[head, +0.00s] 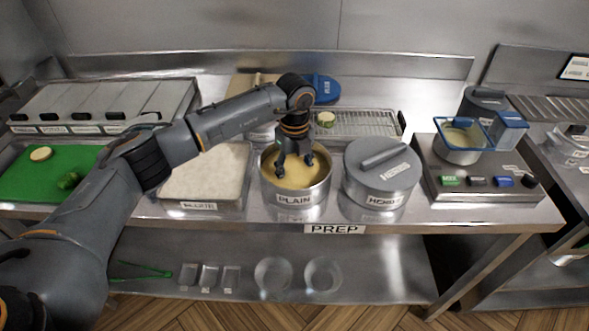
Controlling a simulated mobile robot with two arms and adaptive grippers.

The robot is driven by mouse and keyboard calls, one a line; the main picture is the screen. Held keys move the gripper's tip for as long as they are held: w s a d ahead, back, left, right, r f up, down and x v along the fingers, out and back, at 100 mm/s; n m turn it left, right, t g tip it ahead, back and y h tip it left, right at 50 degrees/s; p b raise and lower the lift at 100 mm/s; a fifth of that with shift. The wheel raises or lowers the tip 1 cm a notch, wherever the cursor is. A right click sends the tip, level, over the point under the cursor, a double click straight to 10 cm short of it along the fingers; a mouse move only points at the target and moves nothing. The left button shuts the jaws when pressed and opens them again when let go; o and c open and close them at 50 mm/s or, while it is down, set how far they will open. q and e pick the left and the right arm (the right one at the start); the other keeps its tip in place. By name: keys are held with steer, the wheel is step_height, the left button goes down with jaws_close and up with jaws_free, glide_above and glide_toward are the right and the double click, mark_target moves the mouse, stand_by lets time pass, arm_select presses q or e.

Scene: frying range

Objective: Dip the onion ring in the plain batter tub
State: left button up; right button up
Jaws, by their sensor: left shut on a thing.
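The plain batter tub (295,198) is a round steel pot with a "PLAIN" label, standing uncovered on the counter and filled with yellow batter (300,179). My left gripper (295,169) points straight down inside the tub's rim, with its fingertips at the batter surface. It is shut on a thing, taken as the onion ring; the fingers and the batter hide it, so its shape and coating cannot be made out. My right gripper is out of view.
A lidded pot labelled "HERBY" (382,186) stands close right of the tub. A tray of pale flour (205,172) is close left. Behind is a wire rack (365,122) with a small green-edged piece. A green board (30,185) lies far left, a fryer (480,180) right.

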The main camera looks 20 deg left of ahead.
arm_select(q)
steer(key=shift+r, duration=0.1)
stand_by(0.3)
step_height(320, 180, up, 10)
steer(key=p, duration=0.6)
steer(key=shift+r, duration=0.15)
stand_by(0.3)
stand_by(0.7)
step_height(320, 180, up, 3)
steer(key=shift+p, duration=1.05)
